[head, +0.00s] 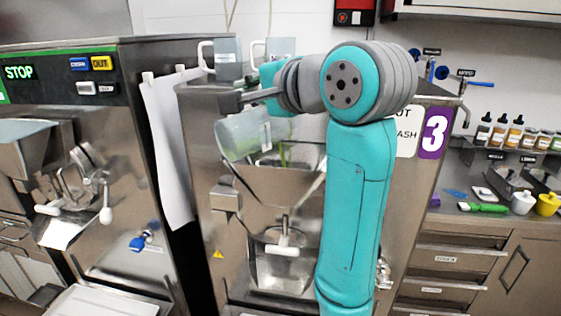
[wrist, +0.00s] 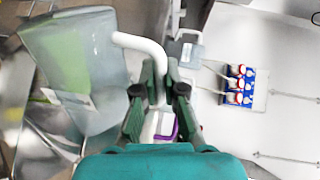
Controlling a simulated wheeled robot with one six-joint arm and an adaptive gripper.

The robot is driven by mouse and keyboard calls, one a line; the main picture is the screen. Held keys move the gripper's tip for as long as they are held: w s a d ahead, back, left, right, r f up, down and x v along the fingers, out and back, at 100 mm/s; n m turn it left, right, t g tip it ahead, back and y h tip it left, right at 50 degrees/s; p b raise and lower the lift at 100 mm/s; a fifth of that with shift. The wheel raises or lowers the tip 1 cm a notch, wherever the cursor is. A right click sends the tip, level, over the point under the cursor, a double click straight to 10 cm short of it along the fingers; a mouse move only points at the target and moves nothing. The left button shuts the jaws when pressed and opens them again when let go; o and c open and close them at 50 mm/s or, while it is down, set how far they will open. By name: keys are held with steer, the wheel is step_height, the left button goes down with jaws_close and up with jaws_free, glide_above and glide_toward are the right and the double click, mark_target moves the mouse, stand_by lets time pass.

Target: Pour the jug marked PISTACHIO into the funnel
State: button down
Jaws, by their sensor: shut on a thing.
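A translucent jug (wrist: 85,60) with a white handle (wrist: 142,47) and green contents hangs from my gripper (wrist: 163,75). The fingers are shut on the handle. The jug's label is too blurred to read. In the head view the jug (head: 238,135) is strongly tilted over the steel funnel (head: 262,180) on the middle machine, its mouth toward the right. A green streak (head: 283,154) shows at the mouth, above the funnel. My gripper (head: 232,104) is above the jug there, and my arm covers the funnel's right side.
Two more jugs, a left one (head: 228,58) and a right one (head: 279,48), stand on top of the machine. A second freezer (head: 70,130) is at left. A counter (head: 500,222) with bottles and small containers is at right.

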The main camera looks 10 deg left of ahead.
steer(key=shift+w+d+r+m, duration=0.5)
steer(key=shift+w+d+m, duration=0.3)
steer(key=shift+w+m, duration=0.1)
stand_by(0.7)
